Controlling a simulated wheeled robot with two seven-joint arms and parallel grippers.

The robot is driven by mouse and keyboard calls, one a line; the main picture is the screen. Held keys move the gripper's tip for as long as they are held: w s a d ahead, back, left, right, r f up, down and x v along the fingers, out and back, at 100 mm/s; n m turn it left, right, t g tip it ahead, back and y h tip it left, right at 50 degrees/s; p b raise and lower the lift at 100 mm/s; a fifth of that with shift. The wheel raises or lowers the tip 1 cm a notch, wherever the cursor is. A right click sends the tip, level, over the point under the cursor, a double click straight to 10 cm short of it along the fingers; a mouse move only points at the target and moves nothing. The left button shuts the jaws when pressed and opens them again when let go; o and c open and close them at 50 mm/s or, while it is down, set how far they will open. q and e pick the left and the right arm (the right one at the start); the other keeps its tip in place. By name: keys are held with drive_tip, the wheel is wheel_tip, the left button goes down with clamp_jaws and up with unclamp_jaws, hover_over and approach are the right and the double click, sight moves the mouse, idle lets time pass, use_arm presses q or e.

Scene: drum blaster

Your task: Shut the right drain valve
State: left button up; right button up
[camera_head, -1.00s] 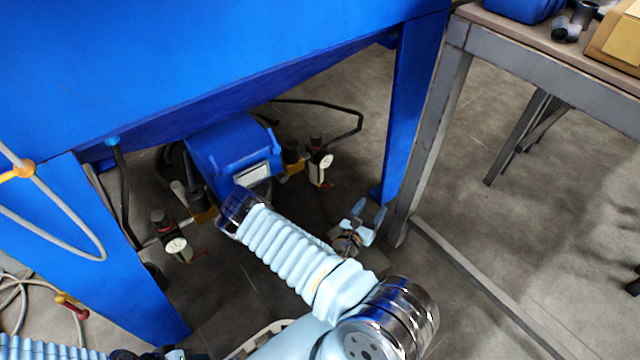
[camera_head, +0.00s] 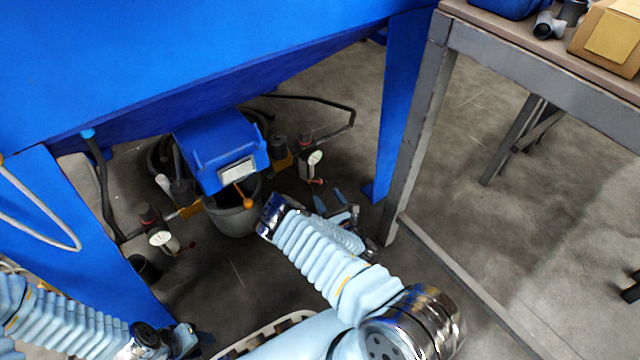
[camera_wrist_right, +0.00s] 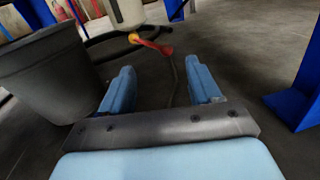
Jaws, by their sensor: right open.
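The right drain valve, with a small red handle (camera_head: 318,181), sits below the right filter unit with a white gauge (camera_head: 314,158), under the blue hopper. In the right wrist view, the red handle (camera_wrist_right: 152,46) and its yellow end show below a pale bowl (camera_wrist_right: 125,12). My right gripper (camera_head: 331,202) is open and empty, just below and right of the valve. In the wrist view the open fingers (camera_wrist_right: 160,70) point towards the handle, apart from it. My left gripper (camera_head: 186,340) is low at the left; its fingers are unclear.
A grey bucket (camera_head: 232,218) stands under the hopper outlet, left of my right gripper; it also shows in the wrist view (camera_wrist_right: 45,75). A second gauge unit (camera_head: 162,238) is further left. A blue leg (camera_head: 395,110) and a grey table leg (camera_head: 412,130) stand to the right.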

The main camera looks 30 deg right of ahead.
drive_tip(key=shift+w+d+b, duration=0.2)
drive_tip(key=shift+w+b, duration=0.25)
drive_tip(key=shift+w, duration=1.6)
drive_tip(key=shift+w+d+b, duration=0.15)
drive_tip(key=shift+w+b, duration=0.3)
drive_tip(key=shift+w, duration=1.6)
